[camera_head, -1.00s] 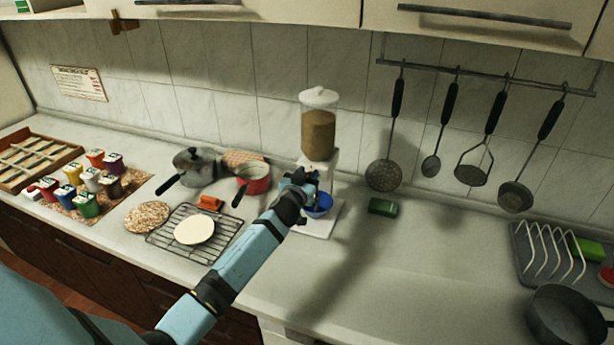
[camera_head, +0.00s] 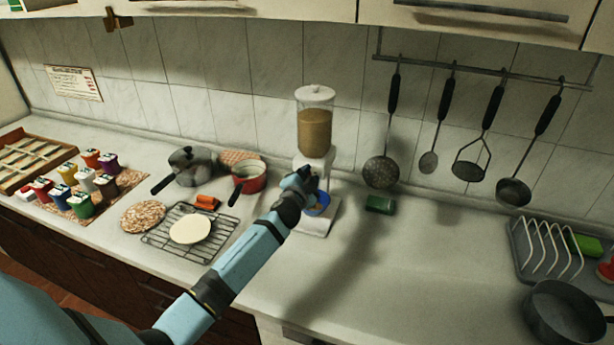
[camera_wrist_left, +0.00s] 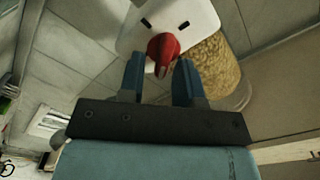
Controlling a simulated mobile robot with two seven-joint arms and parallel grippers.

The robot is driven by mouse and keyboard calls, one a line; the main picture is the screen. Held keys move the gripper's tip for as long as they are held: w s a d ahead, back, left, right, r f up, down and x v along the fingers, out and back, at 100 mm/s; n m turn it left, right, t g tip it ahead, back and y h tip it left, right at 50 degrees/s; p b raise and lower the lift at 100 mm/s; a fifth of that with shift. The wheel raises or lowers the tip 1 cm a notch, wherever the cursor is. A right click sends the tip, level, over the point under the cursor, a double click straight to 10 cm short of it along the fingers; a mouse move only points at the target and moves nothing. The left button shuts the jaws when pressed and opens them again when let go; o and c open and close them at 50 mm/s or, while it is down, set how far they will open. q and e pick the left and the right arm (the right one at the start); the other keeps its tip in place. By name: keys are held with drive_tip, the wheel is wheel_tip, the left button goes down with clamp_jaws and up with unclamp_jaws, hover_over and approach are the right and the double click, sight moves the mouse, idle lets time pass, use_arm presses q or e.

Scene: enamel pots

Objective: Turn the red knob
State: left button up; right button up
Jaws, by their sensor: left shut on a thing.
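The red knob (camera_wrist_left: 163,50) sits on the white front of the dispenser, best seen in the left wrist view. The dispenser (camera_head: 315,130) stands upright with a clear container of tan grain and a white lid. My left gripper (camera_head: 305,178) is at the dispenser's front; in the left wrist view its two blue fingers (camera_wrist_left: 159,68) are shut on the knob, one on each side. In the head view the gripper hides the knob. A blue bowl (camera_head: 322,204) stands on the dispenser's white base, partly hidden by the gripper. My right gripper is not in view.
A red pot (camera_head: 250,180), a grey pot (camera_head: 188,168) and a wire rack (camera_head: 165,238) stand left of the dispenser. A green block (camera_head: 379,204) lies to its right. Utensils hang on the wall. The counter's middle right is clear.

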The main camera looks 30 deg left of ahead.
use_arm(q)
drive_tip(key=m, duration=0.3)
drive_tip(key=shift+d+f+m, duration=0.15)
drive_tip(key=shift+f+m, duration=0.1)
drive_tip(key=shift+m, duration=0.15)
drive_tip(key=shift+f+m, duration=0.15)
drive_tip(key=shift+m, duration=0.7)
drive_tip(key=shift+f+m, duration=0.15)
drive_tip(key=shift+m, duration=0.7)
drive_tip(key=o, duration=0.5)
drive_tip(key=shift+o, duration=0.2)
